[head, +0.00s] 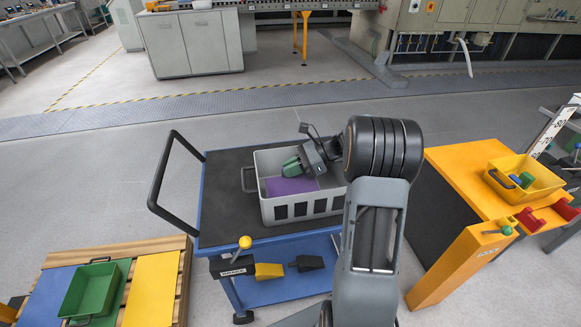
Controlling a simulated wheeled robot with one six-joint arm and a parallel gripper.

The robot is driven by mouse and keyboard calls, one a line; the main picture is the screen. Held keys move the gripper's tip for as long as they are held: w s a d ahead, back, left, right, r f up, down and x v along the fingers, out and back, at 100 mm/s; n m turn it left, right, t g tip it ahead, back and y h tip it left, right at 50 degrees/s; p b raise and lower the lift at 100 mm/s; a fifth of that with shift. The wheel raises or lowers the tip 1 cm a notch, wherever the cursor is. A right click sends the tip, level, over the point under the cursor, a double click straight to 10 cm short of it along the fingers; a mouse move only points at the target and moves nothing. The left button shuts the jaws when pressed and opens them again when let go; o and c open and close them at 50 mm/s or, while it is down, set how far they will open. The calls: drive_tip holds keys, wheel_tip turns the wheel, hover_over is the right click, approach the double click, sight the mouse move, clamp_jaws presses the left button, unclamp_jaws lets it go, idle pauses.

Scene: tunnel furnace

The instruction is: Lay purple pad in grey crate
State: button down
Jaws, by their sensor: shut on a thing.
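The grey crate (300,210) stands on the dark top of a blue trolley, with slotted sides and an open top. The purple pad (291,187) shows inside the crate's outline, low between its walls, looking flat or slightly tilted. My gripper (291,168) reaches into the crate from the upper right, with green parts at its end just above the pad. It is shut on the pad; the exact grip is small and partly hidden. I cannot tell whether the pad touches the crate floor.
The blue trolley (222,190) has a black push handle (160,185) at its left. A pallet with a green bin (92,290) stands at lower left. An orange bench (470,160) with a yellow bin (523,180) stands right. The floor behind the trolley is clear.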

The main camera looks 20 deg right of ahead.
drive_tip(key=shift+f, duration=0.3)
drive_tip(key=c, duration=1.2)
unclamp_jaws()
drive_tip(key=shift+r, duration=0.1)
drive_tip(key=shift+r, duration=0.3)
drive_tip(key=p+v, duration=0.1)
drive_tip(key=v, duration=1.1)
drive_tip(key=shift+r+p, duration=0.2)
drive_tip(key=shift+p, duration=0.1)
